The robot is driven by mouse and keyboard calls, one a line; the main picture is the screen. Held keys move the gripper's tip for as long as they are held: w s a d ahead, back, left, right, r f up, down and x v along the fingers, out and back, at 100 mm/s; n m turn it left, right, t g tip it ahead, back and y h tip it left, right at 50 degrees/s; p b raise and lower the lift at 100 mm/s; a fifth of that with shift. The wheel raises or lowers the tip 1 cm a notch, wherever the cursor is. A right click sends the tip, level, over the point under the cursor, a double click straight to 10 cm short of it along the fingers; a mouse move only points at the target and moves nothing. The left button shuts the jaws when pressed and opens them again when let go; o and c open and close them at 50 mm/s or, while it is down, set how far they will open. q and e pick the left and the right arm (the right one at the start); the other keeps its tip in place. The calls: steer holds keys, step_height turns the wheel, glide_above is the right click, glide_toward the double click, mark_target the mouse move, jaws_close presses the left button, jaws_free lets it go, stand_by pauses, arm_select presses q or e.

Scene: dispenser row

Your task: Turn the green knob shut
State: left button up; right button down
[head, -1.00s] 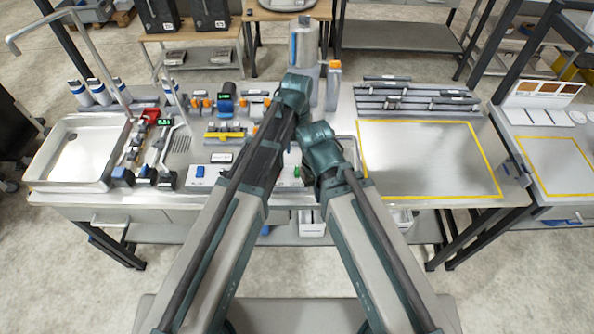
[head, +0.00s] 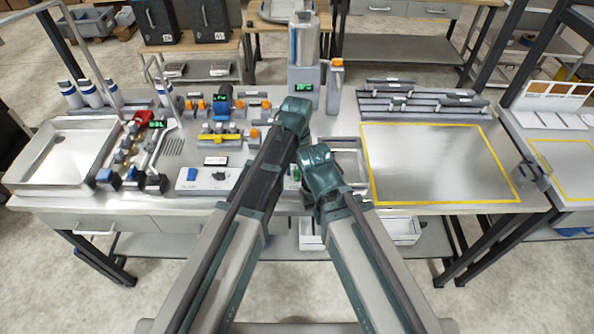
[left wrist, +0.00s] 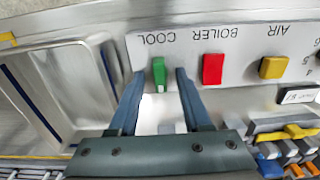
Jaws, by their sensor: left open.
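The green knob (left wrist: 158,74) sits on a pale panel marked COOL, whose lettering is upside down in the left wrist view. Its handle stands roughly upright in that picture. My left gripper (left wrist: 160,75) is open, with one blue-grey finger on each side of the knob. A gap shows between the knob and each finger, so it is not clamped. In the head view only a small bit of the green knob (head: 296,173) shows between my arms. My left gripper's fingers are hidden there behind my arm. My right gripper's fingers do not show.
A red knob (left wrist: 212,69) marked BOILER and a yellow knob (left wrist: 273,68) marked AIR sit beside the green one. A metal sink (head: 25,187) is at the left of the bench. A yellow-framed area (head: 440,160) at the right is clear.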

arm_select(q)
jaws_close()
stand_by(0.4)
steer(key=m, duration=0.8)
steer(key=shift+s+m, duration=0.1)
steer(key=shift+m, duration=0.2)
steer(key=m, duration=0.4)
steer(key=shift+m, duration=0.3)
steer(key=m, duration=0.4)
steer(key=shift+m, duration=0.3)
